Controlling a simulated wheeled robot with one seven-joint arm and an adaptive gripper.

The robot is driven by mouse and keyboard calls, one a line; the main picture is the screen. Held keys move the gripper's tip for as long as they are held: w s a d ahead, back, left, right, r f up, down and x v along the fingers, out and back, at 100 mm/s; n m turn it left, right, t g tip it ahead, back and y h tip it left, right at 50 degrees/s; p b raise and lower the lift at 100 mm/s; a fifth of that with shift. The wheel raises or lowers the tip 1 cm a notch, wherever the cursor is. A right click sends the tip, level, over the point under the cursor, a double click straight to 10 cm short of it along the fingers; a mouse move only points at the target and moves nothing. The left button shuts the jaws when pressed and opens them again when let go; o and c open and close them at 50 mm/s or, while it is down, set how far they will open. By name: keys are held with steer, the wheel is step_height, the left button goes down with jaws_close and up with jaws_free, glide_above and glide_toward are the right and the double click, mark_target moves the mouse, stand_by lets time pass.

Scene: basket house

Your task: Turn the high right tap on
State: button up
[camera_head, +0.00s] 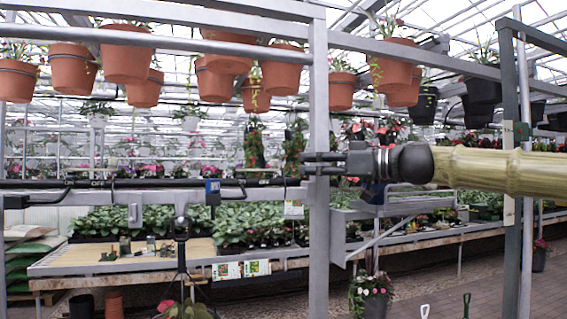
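A dark horizontal pipe (150,183) runs across the left half of the head view, with a small white "OFF" marking near its left part. Thin bent handle-like bars hang along it, one at the left (66,193) and one at the right (242,189). A small blue part (212,187) sits on the pipe beside the right bar. I cannot tell which piece is the high right tap. My gripper (306,164) is dark, points left and overlaps the grey upright post near the pipe's right end. I cannot tell whether it touches anything, and its finger gap is unclear.
A grey metal post (318,240) stands in the middle. Terracotta pots (126,55) hang from rails above. A bench (130,260) with green plants lies behind. Another post (513,230) stands at the right, and a flower pot (372,298) is on the floor.

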steer(key=p+x, duration=0.2)
steer(key=x, duration=0.6)
steer(key=shift+a+p, duration=0.2)
steer(key=shift+p, duration=0.2)
jaws_close()
